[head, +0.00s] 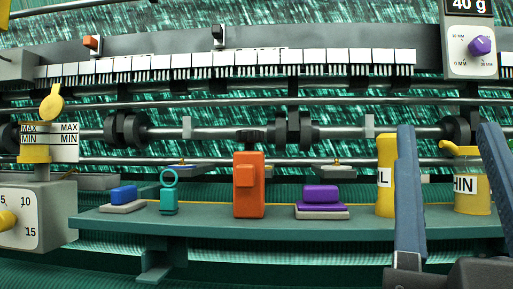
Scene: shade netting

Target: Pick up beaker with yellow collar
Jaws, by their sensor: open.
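A beaker with a yellow collar (472,203) stands at the right end of the green shelf in the head view. Its body looks see-through and yellowish, with a white label showing "HIN". The collar has a small lip on its left side. My gripper (447,135) is open, its two blue-grey fingers raised in the foreground. In the picture the beaker appears between the fingers, with the right finger close to its right edge. Its depth from the fingers and any contact cannot be told.
The green shelf (330,228) also bears an orange block (249,200), a purple block (321,195), a teal ring piece (168,195) and a blue block (124,194). Rails run behind.

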